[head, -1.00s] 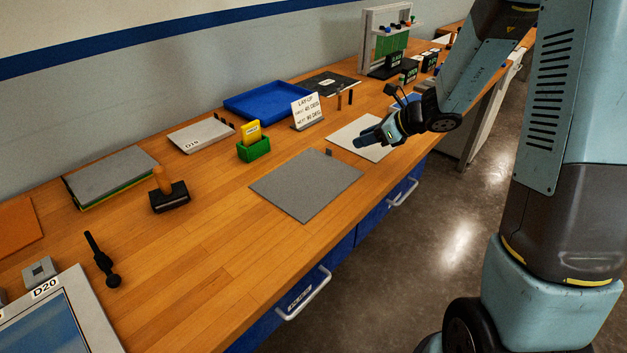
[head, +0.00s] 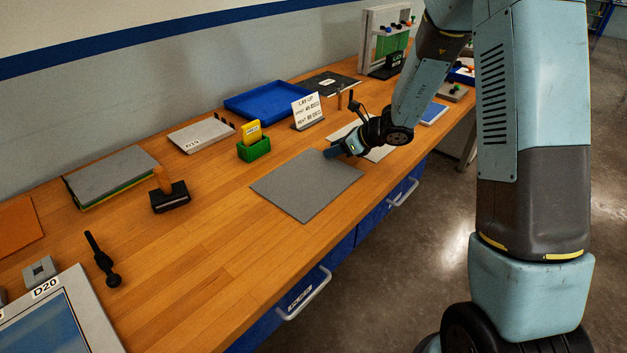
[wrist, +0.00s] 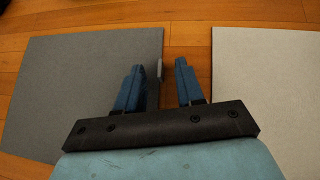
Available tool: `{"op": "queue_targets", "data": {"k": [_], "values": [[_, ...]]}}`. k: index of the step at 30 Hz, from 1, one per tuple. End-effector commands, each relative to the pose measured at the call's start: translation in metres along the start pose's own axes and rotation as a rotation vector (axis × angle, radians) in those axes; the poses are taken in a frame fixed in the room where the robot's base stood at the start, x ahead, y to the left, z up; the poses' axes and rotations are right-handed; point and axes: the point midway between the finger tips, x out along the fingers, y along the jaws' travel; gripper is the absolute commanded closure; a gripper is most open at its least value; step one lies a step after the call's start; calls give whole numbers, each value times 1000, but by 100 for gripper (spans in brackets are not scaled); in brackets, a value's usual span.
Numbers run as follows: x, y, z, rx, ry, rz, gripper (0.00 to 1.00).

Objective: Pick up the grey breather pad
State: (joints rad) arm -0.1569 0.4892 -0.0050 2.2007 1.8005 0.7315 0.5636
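The grey breather pad (head: 305,187) lies flat on the wooden bench, near its front edge. In the wrist view the pad (wrist: 80,85) fills the left side, and a small grey tab (wrist: 160,70) sticks out from its edge. My gripper (head: 334,152) is at the pad's far right corner in the head view and hides the tab there. In the wrist view my gripper (wrist: 158,75) is open. One finger is over the pad's edge, the other beyond it, with the tab seen between them. Height above the bench is hard to tell.
A pale sheet (wrist: 270,75) lies beside the pad, with a strip of bare wood between. A green box with a yellow block (head: 254,148), a lay-up sign (head: 307,110) and a blue tray (head: 268,101) stand behind. Bare bench (head: 200,250) lies left of the pad.

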Motion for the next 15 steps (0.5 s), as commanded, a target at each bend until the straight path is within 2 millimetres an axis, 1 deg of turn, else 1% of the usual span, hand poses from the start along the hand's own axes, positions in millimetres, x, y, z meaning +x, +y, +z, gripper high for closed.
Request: {"op": "queue_targets", "data": {"k": [2, 8, 15], "values": [[3, 0, 0, 0, 0, 0, 63], [3, 0, 0, 0, 1, 0, 63], [2, 0, -1, 1, 1, -1, 86]]}}
